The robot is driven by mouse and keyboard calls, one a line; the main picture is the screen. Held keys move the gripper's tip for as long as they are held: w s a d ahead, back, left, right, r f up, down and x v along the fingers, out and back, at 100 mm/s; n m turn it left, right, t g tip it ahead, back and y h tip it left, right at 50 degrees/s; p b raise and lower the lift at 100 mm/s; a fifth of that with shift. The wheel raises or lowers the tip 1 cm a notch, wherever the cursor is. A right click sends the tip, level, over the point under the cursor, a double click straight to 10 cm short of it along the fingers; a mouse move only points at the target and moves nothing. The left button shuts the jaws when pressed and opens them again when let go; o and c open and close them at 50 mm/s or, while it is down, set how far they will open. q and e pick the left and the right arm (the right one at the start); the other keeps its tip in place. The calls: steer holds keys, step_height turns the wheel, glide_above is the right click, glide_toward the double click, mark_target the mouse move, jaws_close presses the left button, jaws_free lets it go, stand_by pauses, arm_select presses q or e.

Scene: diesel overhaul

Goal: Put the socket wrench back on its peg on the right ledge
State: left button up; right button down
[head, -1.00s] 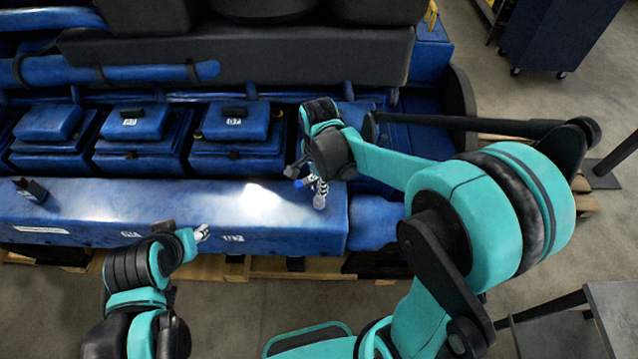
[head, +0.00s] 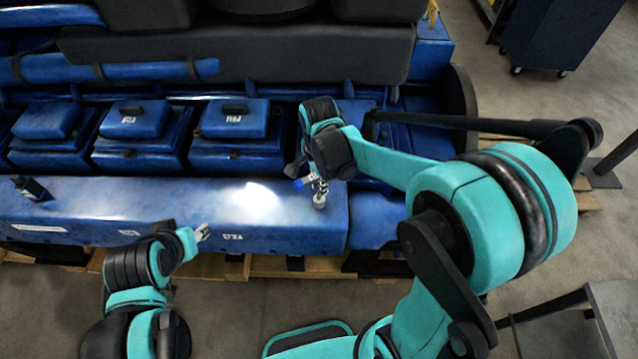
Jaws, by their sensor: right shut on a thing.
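My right gripper (head: 308,178) is over the right end of the blue ledge (head: 285,225), low near its top. It is shut on the socket wrench (head: 319,194), which shows as a small chrome piece with a bit of blue beside the fingers. The gripper and wrist hide part of the wrench. I cannot tell whether its lower end touches the ledge, and I cannot make out a peg. My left gripper (head: 202,233) is by the front edge of the ledge, apart from the wrench. Its small pale fingertips do not show whether it is open.
A small black object (head: 32,188) stands on the ledge at the far left. Blue covers (head: 232,120) of the engine rise behind the ledge. A grey table (head: 615,310) is at the lower right. A dark blue cabinet (head: 565,35) stands at the back right.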

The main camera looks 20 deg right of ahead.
steer(key=shift+f+b, duration=0.7)
steer(key=shift+f, duration=0.25)
steer(key=c, duration=0.9)
jaws_free()
steer(key=shift+o, duration=0.2)
steer(key=shift+r, duration=0.1)
step_height(320, 180, up, 9)
steer(key=p, duration=0.6)
